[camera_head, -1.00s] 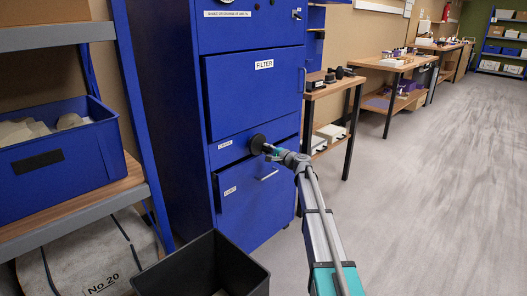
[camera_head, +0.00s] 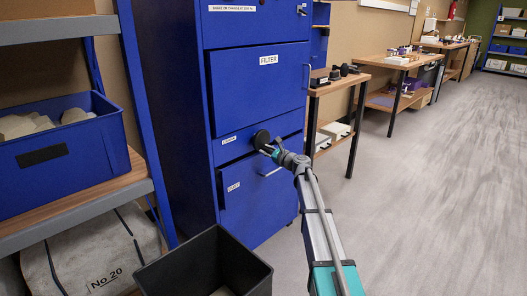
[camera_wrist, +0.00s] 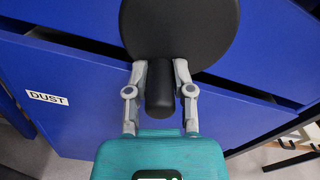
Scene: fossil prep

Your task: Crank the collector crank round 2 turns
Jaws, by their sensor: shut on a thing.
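The collector crank is a black round disc (camera_head: 262,139) with a short black handle, on the front of the blue cabinet (camera_head: 235,195) beside a small white label. In the wrist view the disc (camera_wrist: 180,28) fills the top middle, and its handle (camera_wrist: 160,92) points toward the camera below the disc's centre. My gripper (camera_head: 268,151) is at the disc's lower part. In the wrist view the two grey fingers of my gripper (camera_wrist: 160,76) stand on either side of the handle, shut on it.
The FILTER door (camera_head: 258,90) is above the crank and the DUST drawer (camera_head: 255,195) with its bar handle is below. A black open bin (camera_head: 205,265) stands in front. Shelving with a blue crate (camera_head: 50,150) is at left. Floor at right is clear.

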